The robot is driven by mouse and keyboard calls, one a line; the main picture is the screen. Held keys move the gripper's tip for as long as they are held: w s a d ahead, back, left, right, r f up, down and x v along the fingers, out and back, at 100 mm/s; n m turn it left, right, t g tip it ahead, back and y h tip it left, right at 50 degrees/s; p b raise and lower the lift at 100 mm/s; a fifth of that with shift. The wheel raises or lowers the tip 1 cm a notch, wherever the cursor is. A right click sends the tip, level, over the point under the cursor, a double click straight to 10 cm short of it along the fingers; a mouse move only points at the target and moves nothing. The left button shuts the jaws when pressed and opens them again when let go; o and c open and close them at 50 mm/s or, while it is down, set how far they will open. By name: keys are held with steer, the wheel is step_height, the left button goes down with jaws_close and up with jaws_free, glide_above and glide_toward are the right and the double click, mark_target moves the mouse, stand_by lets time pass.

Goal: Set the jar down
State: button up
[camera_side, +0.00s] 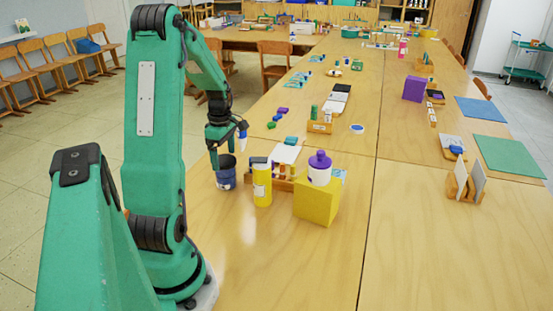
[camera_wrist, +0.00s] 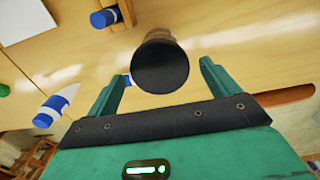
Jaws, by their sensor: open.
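A dark blue jar (camera_side: 226,180) with a dark top stands upright on the table near its left edge in the side view. My gripper (camera_side: 226,152) is just above it with its fingers apart. In the wrist view a round black top (camera_wrist: 160,67), which looks like the same jar's, lies between the two open green fingers, with a gap on each side. A second jar, white with a purple lid (camera_side: 320,168), stands on a yellow block (camera_side: 316,203) to the right, apart from my gripper.
A white bottle with a blue cap (camera_wrist: 50,108) is left of my fingers in the wrist view. The front right tabletop is clear.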

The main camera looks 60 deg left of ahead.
step_height(320, 180, up, 7)
stand_by(0.4)
stand_by(0.4)
steer(key=shift+w+d, duration=0.1)
steer(key=shift+d, duration=0.1)
steer(key=w+d+r+m+t+y, duration=0.1)
steer(key=w+d+r+m, duration=0.2)
steer(key=d+m, duration=0.4)
steer(key=w+d+r+m+t, duration=0.15)
steer(key=d+r+m, duration=0.3)
steer(key=d, duration=0.55)
steer(key=s+d+r+m+t+h, duration=0.1)
steer(key=s+d+m+t, duration=0.2)
steer(key=d+m, duration=1.2)
steer(key=shift+s+d, duration=0.7)
steer(key=shift+s, duration=0.35)
